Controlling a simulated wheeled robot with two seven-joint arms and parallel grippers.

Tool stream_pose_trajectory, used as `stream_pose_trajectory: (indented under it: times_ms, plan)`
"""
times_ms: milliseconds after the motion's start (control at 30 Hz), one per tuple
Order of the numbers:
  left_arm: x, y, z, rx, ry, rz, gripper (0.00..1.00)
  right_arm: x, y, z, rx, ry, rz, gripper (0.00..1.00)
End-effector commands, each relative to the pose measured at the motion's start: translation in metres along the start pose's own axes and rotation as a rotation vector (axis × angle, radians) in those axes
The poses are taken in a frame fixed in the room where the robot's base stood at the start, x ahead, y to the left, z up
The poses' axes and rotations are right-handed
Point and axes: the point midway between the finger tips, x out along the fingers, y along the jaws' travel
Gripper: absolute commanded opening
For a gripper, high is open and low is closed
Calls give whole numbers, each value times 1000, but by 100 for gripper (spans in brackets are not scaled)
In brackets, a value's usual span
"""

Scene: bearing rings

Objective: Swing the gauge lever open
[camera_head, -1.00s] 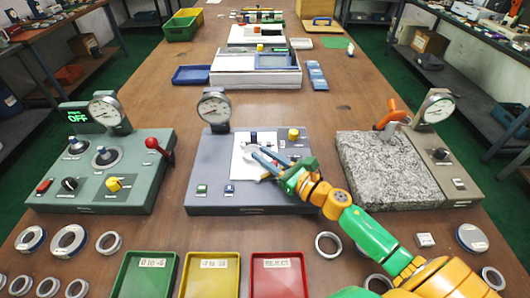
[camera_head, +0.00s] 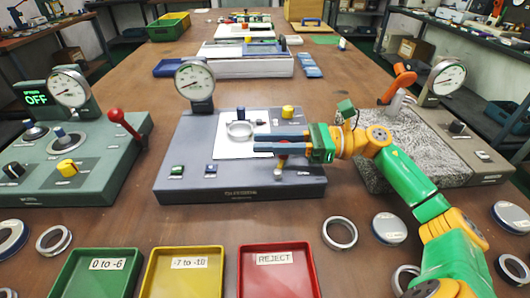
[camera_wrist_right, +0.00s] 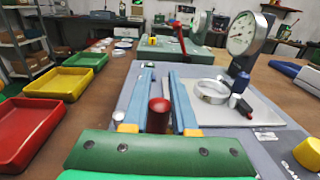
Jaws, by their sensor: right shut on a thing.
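The middle grey gauge station (camera_head: 180,180) carries a round dial gauge (camera_head: 195,78) on a post. A metal ring (camera_head: 240,129) lies flat on its white plate (camera_head: 232,150); the ring also shows in the right wrist view (camera_wrist_right: 212,91). My right gripper (camera_head: 268,145) reaches in from the right, low over the station's right part. In the right wrist view its two blue fingers (camera_wrist_right: 165,100) stand on either side of a red-topped handle (camera_wrist_right: 158,112), which I take as the gauge lever, and are shut on it. The fingers hide the handle in the head view. My left gripper is not in view.
A yellow knob (camera_head: 288,112) stands behind the gripper. Green (camera_head: 92,282), yellow (camera_head: 180,285) and red (camera_head: 268,283) trays lie in front. Loose rings lie nearby, one at the right front (camera_head: 340,233). A granite block (camera_head: 400,150) stands under my right arm.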

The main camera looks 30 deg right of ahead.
Motion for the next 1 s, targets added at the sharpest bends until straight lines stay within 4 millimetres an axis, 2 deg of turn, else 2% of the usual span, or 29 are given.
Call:
stream_pose_trajectory:
  times_ms: [133, 567, 600, 700, 1000]
  plan:
    - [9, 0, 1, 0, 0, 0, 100, -1, 2, -2, 0, 1, 25, 0]
    - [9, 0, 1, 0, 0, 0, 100, -2, 2, 0, 1, 1, 35, 0]
    - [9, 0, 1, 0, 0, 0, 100, -2, 2, 0, 1, 1, 35, 29]
    - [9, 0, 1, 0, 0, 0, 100, -2, 2, 0, 1, 1, 34, 56]
    - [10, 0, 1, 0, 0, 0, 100, -3, 2, -1, 1, 1, 33, 56]
